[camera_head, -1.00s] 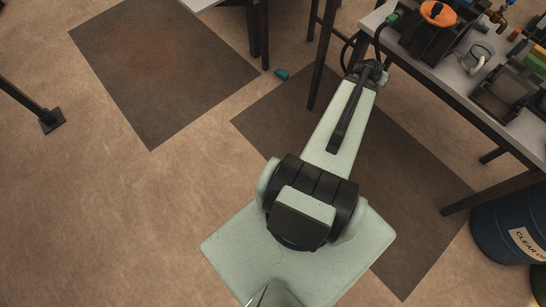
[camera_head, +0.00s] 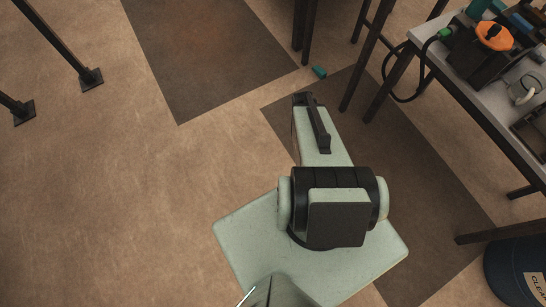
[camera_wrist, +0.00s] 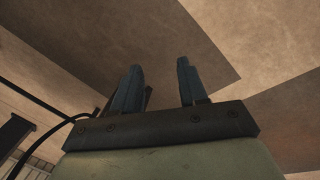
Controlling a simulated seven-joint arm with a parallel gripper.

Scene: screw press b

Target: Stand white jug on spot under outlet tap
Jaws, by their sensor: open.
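A white, rounded vessel with a handle, which looks like the white jug (camera_head: 525,88), stands on the workbench at the right edge of the head view. My gripper (camera_wrist: 160,82) shows in the wrist view with its two dark fingers apart and nothing between them. It points over bare floor, away from the jug.
The workbench (camera_head: 480,105) runs along the right. A dark machine with an orange top (camera_head: 494,37) stands on it, left of the jug. A black cable hangs off its left end. A blue drum (camera_head: 518,268) stands at lower right. A small teal block (camera_head: 319,72) lies on the floor.

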